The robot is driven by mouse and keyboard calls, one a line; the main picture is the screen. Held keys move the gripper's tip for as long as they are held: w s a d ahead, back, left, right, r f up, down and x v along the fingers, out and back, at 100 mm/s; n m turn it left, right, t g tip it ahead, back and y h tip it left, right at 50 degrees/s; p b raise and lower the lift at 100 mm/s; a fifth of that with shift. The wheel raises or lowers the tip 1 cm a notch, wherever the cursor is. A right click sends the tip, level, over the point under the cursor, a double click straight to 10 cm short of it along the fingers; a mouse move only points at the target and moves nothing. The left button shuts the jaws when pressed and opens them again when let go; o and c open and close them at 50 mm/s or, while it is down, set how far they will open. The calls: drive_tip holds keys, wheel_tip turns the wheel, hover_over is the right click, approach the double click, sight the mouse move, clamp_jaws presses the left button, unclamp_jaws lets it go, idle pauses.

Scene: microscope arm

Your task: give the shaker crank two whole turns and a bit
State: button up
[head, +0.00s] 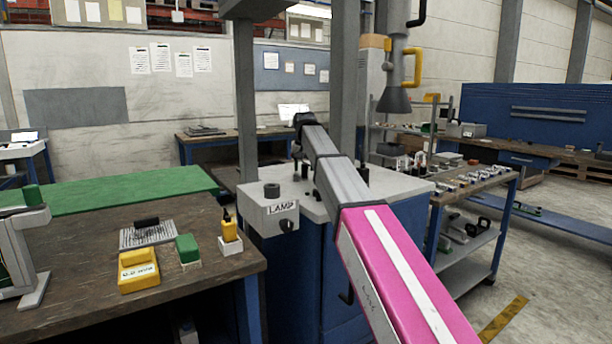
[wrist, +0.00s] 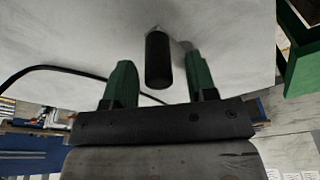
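In the wrist view my gripper (wrist: 159,66) is open, its two green fingers well apart. A black cylindrical knob, which looks like the crank's handle (wrist: 158,62), stands between the fingers with a gap on both sides. It appears to join a pale grey surface (wrist: 225,30) behind it. In the head view my pink and grey arm reaches over a grey-topped blue cabinet (head: 322,205). My fingers are hidden there, and I cannot make out the crank for sure.
A box marked LAMP (head: 282,211) with a black knob sits at the cabinet's front left corner. A grey post (head: 245,100) rises close left of my arm. A wooden bench (head: 190,268) with yellow and green items stands left. A laden trolley (head: 470,190) stands right.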

drive_tip(key=shift+r, duration=0.15)
drive_tip(key=shift+w+v, duration=0.25)
drive_tip(key=shift+v, duration=1)
drive_tip(key=shift+w+v, duration=0.25)
drive_tip(key=shift+v, duration=1)
drive_tip(key=shift+w+v, duration=0.3)
drive_tip(key=shift+v, duration=0.95)
drive_tip(key=shift+r, duration=0.25)
drive_tip(key=shift+s+x, duration=0.3)
drive_tip(key=shift+x, duration=1.05)
drive_tip(key=shift+s+x, duration=0.25)
drive_tip(key=shift+x, duration=1.05)
drive_tip(key=shift+s+x, duration=0.3)
drive_tip(key=shift+x, duration=1.05)
drive_tip(key=shift+f, duration=0.15)
drive_tip(key=c, duration=0.6)
